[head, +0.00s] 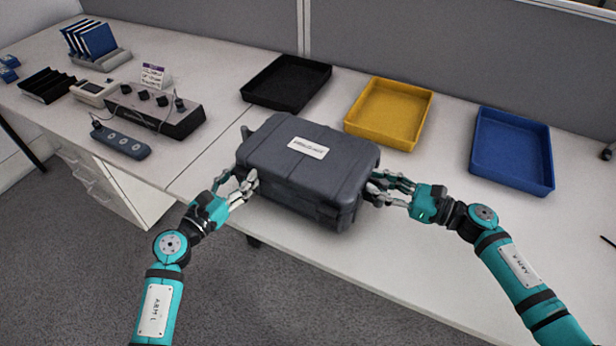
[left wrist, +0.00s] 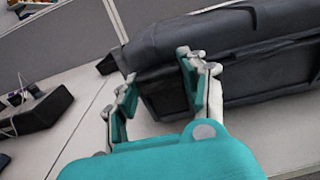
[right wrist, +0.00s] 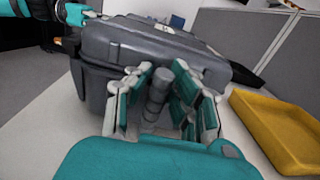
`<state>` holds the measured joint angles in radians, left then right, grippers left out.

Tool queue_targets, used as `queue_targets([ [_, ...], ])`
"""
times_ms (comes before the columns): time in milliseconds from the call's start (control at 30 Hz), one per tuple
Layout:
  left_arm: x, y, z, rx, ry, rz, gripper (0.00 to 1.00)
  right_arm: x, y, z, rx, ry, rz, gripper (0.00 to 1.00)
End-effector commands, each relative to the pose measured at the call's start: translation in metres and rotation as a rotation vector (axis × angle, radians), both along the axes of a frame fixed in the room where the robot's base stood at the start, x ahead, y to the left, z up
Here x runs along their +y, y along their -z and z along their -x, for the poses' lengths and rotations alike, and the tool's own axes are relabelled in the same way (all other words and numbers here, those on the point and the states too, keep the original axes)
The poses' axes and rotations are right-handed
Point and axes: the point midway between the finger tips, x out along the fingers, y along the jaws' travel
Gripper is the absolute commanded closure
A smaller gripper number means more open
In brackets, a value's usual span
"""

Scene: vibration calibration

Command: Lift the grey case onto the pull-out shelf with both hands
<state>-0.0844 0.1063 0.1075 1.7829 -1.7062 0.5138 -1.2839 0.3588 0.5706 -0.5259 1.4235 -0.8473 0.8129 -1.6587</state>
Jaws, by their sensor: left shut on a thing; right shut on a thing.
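The grey case (head: 300,165), with a white label on its lid, is between my two grippers at the desk's front edge, lid up and roughly level. My left gripper (head: 242,186) is shut on its left end; in the left wrist view, the case (left wrist: 245,60) fills the upper right and part of it lies between the fingers. My right gripper (head: 384,187) is shut on the right end; in the right wrist view, its fingers flank a dark cylindrical handle (right wrist: 157,90). I cannot tell whether the case's underside touches the desk. I cannot make out the pull-out shelf.
On the white desk (head: 450,235), a black tray (head: 287,83), a yellow tray (head: 390,112) and a blue tray (head: 512,150) stand behind the case. A control box with knobs (head: 155,110) and a power strip (head: 121,142) are at left.

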Motion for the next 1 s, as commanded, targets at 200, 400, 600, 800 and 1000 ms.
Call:
queue_targets([
  [200, 0.0, -0.028, -0.001, -0.004, -0.001, 0.0, 1.0, 0.0, -0.029, -0.001, -0.007, -0.001, -0.003, 1.0],
  [400, 0.0, -0.043, -0.001, -0.004, -0.001, 0.0, 1.0, 0.0, -0.044, -0.001, -0.007, -0.001, -0.003, 1.0],
  [600, 0.0, -0.044, 0.0, -0.004, -0.001, -0.001, 1.0, 0.0, -0.046, -0.001, -0.007, -0.001, -0.003, 1.0],
  [800, 0.0, -0.044, -0.001, -0.005, -0.001, -0.001, 1.0, 0.0, -0.045, -0.001, -0.007, -0.001, -0.003, 1.0],
  [1000, 0.0, -0.044, 0.0, -0.004, -0.001, -0.002, 1.0, 0.001, -0.045, -0.001, -0.007, -0.001, -0.003, 1.0],
])
